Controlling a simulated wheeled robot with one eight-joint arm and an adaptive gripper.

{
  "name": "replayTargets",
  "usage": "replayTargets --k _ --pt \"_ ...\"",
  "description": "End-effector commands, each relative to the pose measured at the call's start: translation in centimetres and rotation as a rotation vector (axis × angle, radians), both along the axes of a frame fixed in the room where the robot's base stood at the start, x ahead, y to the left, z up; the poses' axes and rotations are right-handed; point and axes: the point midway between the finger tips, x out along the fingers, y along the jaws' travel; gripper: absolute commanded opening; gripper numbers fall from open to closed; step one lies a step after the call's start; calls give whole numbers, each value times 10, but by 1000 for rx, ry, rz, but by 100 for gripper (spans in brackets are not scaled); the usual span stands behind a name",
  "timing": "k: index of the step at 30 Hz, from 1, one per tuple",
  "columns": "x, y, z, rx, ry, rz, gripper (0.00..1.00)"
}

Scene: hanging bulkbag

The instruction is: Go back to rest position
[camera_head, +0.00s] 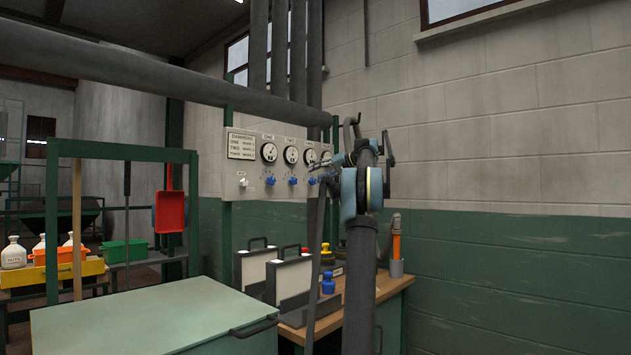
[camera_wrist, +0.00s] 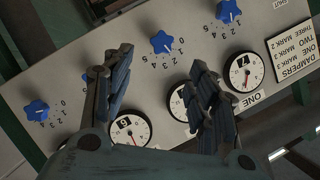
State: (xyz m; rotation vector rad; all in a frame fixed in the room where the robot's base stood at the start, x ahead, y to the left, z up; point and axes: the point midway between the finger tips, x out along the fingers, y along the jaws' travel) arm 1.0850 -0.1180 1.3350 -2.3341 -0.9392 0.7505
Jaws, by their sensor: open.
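My gripper (camera_head: 324,170) is raised in front of the right part of a white control panel (camera_head: 240,160). In the wrist view, my gripper (camera_wrist: 158,72) has its two dark fingers spread apart with nothing between them. Dial gauges (camera_wrist: 245,73) sit beside the knobs, and a finger partly covers the middle gauge. Whether the fingers touch the panel cannot be told.
A workbench (camera_head: 400,284) below holds two white-faced cases (camera_head: 292,278), a blue-topped item (camera_head: 328,284) and an orange-handled tool (camera_head: 396,247). A pale green chest (camera_head: 150,315) stands in front. A thick pipe (camera_head: 130,75) crosses above. The wall (camera_head: 500,130) at right is clear.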

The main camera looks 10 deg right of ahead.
Motion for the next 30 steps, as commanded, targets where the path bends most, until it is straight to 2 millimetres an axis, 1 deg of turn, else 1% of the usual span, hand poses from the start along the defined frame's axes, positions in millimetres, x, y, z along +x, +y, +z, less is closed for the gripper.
replayTargets --k 7,11,14,18,20,24,26,30 --pt "-2 3 -1 -3 5 2 53" --pt "-17 17 -7 -23 33 10 53" --pt "-38 35 -18 -52 74 19 53" --pt "-74 62 -39 -101 142 29 53" --pt "-91 72 -49 -123 169 32 53" --pt "-131 95 -74 -175 232 38 53" --pt "-150 104 -86 -197 257 39 53" --pt "-193 122 -116 -253 316 39 53"
